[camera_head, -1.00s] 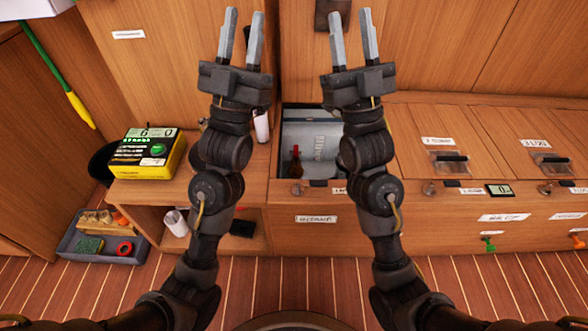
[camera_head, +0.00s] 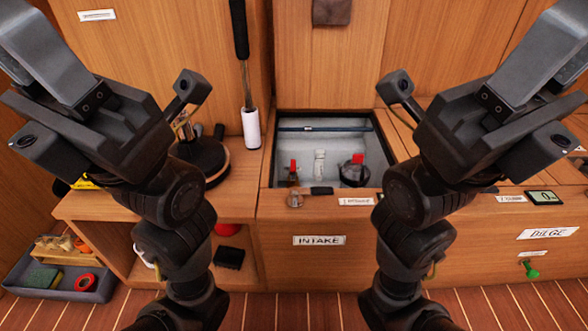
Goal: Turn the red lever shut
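The open intake compartment (camera_head: 392,150) sits in the bench at centre. Inside at the left is a small fitting with a red top (camera_head: 293,166). At the right is a round dark part with a red handle (camera_head: 357,159); I cannot tell which red piece is the lever. A clear small cylinder (camera_head: 319,163) stands between them. My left gripper (camera_head: 70,95) is raised at upper left and my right gripper (camera_head: 510,95) at upper right. Both are clear of the compartment, and their fingertips run toward or past the picture edges, so their opening is unclear.
The compartment's front carries an INTAKE label (camera_head: 319,240). A white roll-like tool (camera_head: 251,128) stands left of it, near a round black object (camera_head: 203,158). A grey tray (camera_head: 70,288) lies on the floor at lower left. A green handle (camera_head: 529,270) juts from the front at right.

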